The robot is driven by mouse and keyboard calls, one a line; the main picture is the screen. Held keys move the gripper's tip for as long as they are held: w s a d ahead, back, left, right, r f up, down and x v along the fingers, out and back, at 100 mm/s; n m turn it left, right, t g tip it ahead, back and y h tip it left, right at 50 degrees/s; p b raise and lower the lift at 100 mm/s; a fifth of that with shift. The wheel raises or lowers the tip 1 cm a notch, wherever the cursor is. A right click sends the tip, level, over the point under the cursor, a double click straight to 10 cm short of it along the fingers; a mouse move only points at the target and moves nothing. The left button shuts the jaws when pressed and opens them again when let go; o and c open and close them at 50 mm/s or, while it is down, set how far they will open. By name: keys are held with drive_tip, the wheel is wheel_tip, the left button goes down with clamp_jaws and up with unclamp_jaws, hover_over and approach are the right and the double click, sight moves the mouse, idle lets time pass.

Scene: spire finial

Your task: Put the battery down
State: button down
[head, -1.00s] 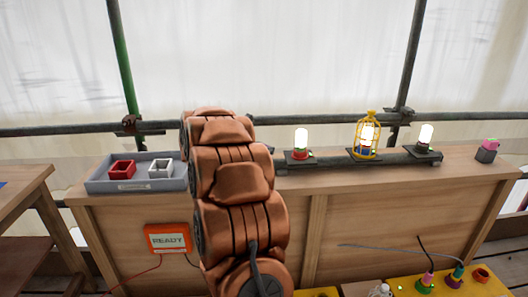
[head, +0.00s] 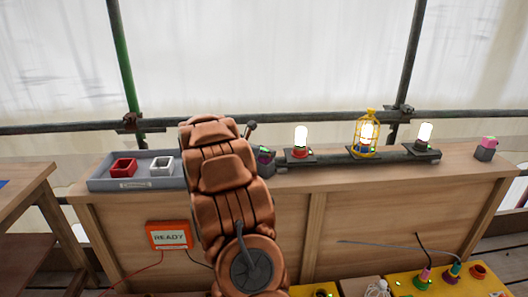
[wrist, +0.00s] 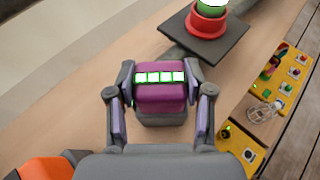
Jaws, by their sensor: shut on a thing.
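The battery (wrist: 160,98) is a magenta block with a dark lower part and a row of green lit bars. In the wrist view, my gripper (wrist: 165,80) is shut on it, a finger on each side, above the pale wooden bench top. I cannot tell whether its underside touches the wood. In the head view, a small dark part of the held battery (head: 265,158) shows just right of my arm, near the back of the bench. A similar pink and grey block (head: 486,149) stands at the bench's right end.
A rail carries lit lamps, one with a red base (head: 301,143) and one in a yellow cage (head: 367,134). The red-based lamp (wrist: 208,20) is close beyond the battery. A grey tray (head: 110,186) is at left. Bare bench top lies right of the lamps.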

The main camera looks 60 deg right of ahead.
idle(0.3)
drive_tip(key=shift+c, duration=2.3)
unclamp_jaws()
drive_tip(key=shift+r, duration=0.15)
drive_tip(key=b+v, duration=0.2)
drive_tip(key=v, duration=1)
